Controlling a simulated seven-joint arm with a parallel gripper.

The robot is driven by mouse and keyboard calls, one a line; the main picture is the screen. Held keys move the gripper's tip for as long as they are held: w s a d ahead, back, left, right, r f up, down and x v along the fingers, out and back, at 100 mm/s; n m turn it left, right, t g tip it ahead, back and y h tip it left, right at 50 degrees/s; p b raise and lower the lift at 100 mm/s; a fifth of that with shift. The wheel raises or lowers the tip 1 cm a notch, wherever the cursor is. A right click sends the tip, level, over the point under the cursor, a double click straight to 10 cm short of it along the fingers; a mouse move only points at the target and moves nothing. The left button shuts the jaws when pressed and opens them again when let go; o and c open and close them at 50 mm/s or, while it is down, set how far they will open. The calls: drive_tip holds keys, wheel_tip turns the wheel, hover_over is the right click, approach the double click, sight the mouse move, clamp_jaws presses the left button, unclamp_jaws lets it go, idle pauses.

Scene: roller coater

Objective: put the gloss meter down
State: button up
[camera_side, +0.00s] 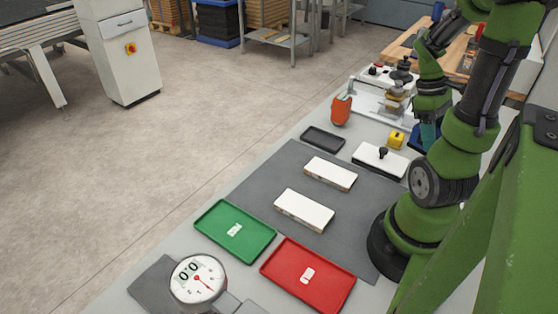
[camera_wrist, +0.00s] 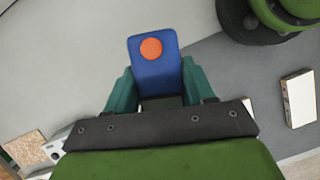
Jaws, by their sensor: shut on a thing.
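The gloss meter (camera_wrist: 153,62) appears to be the blue block with a round orange button in the wrist view. My gripper (camera_wrist: 158,88) is shut on it, with a teal finger on each side. The block's near end is hidden by my gripper. In the side view, my gripper (camera_side: 424,128) is at the right, beside my arm's lower links, and a bit of the blue block (camera_side: 431,136) shows there. Grey surface lies below the block in the wrist view. I cannot tell whether the block touches it.
A black tray (camera_side: 323,138) is empty. Two white panels lie on the grey mat (camera_side: 262,188). Green (camera_side: 259,244) and red (camera_side: 330,298) trays stand in front.

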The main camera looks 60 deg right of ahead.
drive_tip(key=shift+s+a+f+n+h, duration=0.2)
drive_tip(key=shift+s+a+f+n, duration=0.1)
drive_tip(key=shift+s+f+n, duration=0.25)
drive_tip(key=shift+s+a+f+n+h, duration=0.2)
drive_tip(key=shift+s+a+f+n, duration=0.1)
drive_tip(key=shift+s+f+n, duration=0.25)
drive_tip(key=shift+s+f, duration=0.1)
drive_tip(key=shift+f, duration=0.2)
drive_tip(key=f, duration=0.3)
drive_tip(key=shift+d+f+n, duration=0.25)
drive_tip(key=shift+f+n, duration=0.05)
drive_tip(key=shift+n, duration=0.1)
drive_tip(key=shift+f, duration=2.05)
drive_tip(key=o, duration=1.4)
drive_tip(key=shift+f, duration=0.15)
